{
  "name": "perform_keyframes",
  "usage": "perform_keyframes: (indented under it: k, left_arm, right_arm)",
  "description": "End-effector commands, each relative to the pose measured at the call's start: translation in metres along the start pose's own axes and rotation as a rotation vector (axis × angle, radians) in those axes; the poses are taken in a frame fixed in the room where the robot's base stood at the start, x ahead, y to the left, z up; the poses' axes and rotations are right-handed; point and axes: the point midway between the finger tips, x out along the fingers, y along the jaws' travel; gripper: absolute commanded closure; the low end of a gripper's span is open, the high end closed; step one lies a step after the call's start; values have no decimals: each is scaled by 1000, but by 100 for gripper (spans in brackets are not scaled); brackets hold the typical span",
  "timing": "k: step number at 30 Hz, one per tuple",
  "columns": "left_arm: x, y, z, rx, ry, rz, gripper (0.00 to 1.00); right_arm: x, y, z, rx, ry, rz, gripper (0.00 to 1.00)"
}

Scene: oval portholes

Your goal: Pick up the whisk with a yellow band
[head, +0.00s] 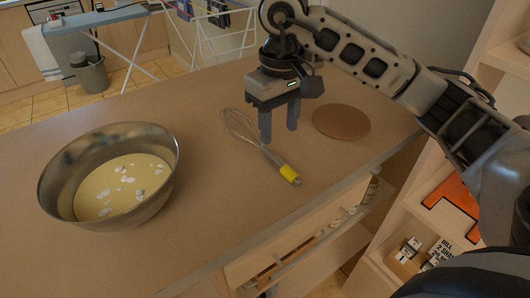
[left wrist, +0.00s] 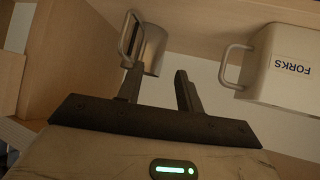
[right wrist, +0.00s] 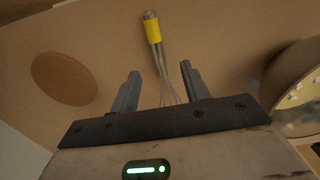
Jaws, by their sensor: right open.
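The whisk (head: 258,144) lies on the brown counter, its wire loops toward the back left and its handle toward the front right. A yellow band (head: 289,172) is on its handle; the band also shows in the right wrist view (right wrist: 153,31). My right gripper (head: 279,132) is open and points down close to the whisk, just above or beside its wires. In the right wrist view the whisk runs between the two fingers, which appear apart from it. My left gripper (left wrist: 158,88) is open and empty, away from the counter, facing a shelf with a metal mug.
A metal bowl (head: 52,176) with pale batter stands left on the counter. A round brown mat (head: 341,122) lies right of my right gripper. An open drawer (head: 330,232) is below the front edge. The left wrist view shows a metal mug (left wrist: 151,49) and a container labelled FORKS (left wrist: 288,88).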

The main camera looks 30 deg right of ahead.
Motion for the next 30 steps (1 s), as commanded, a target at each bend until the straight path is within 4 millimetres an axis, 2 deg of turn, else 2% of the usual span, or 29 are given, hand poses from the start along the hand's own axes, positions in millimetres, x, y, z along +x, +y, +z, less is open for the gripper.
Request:
perform_keyframes:
  k: [1, 6, 11, 15, 21, 29, 30]
  left_arm:
    - [2, 0, 0, -2, 5, 2, 64]
    - [-2, 0, -11, -2, 23, 3, 64]
    - [-2, 0, -12, 0, 24, 1, 64]
    - [-5, 0, -15, 7, 18, -3, 64]
    - [-3, -2, -8, 12, 1, -6, 64]
    - [-3, -2, -9, 17, 2, -6, 64]
    - [-3, -2, -9, 17, 3, -6, 64]
  right_arm:
    - [13, -1, 1, -2, -5, -3, 54]
    - [31, 0, 0, -1, -2, -1, 54]
    - [40, 0, 0, 0, -1, -1, 54]
    - [60, 4, 0, 1, -6, -2, 54]
    - [85, 4, 0, -1, -1, -2, 54]
    - [88, 4, -1, -1, 2, -1, 54]
    - [88, 5, -1, -1, 1, -1, 59]
